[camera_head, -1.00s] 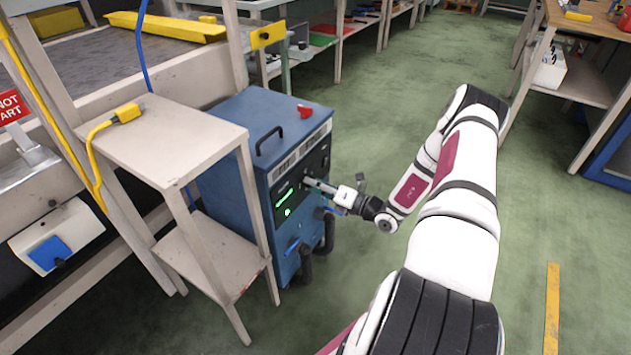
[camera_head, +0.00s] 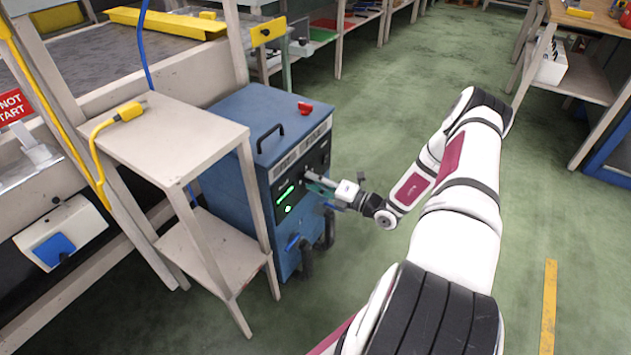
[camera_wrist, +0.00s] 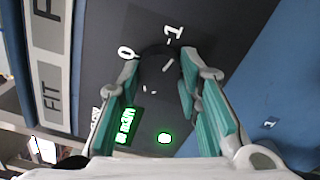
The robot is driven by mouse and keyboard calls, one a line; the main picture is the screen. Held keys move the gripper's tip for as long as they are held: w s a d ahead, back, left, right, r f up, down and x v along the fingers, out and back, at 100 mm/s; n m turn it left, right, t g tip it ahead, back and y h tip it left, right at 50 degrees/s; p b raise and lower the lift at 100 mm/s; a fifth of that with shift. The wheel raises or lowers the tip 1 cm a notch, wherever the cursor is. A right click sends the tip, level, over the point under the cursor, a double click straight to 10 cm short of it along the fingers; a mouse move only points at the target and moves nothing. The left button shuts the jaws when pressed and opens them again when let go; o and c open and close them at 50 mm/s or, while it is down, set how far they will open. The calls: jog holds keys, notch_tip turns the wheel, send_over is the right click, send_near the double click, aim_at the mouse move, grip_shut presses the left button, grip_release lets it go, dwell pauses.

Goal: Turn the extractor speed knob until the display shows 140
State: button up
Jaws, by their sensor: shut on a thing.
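The blue extractor unit (camera_head: 232,135) stands on the floor, its dark control panel facing my arm. My gripper (camera_head: 313,181) reaches that panel from the right. In the wrist view, my gripper (camera_wrist: 160,82) has its teal fingers on both sides of the round black speed knob (camera_wrist: 158,65) and is shut on it. The markings "0" and "-1" show on the panel beside the knob. A green-lit display (camera_wrist: 126,126) sits below left of the knob, its text too blurred to read. A green light (camera_wrist: 165,137) is beside it. In the head view the display (camera_head: 285,194) is a small green bar.
A beige two-level stand (camera_head: 180,140) with a yellow plug (camera_head: 129,111) stands close to the unit's left. A red knob (camera_head: 305,107) is on the unit's top. Green floor (camera_head: 400,90) lies open behind and right of the unit.

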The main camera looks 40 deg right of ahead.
jog(key=o, duration=1.1)
jog(key=shift+o, duration=0.2)
jog(key=v, duration=1.2)
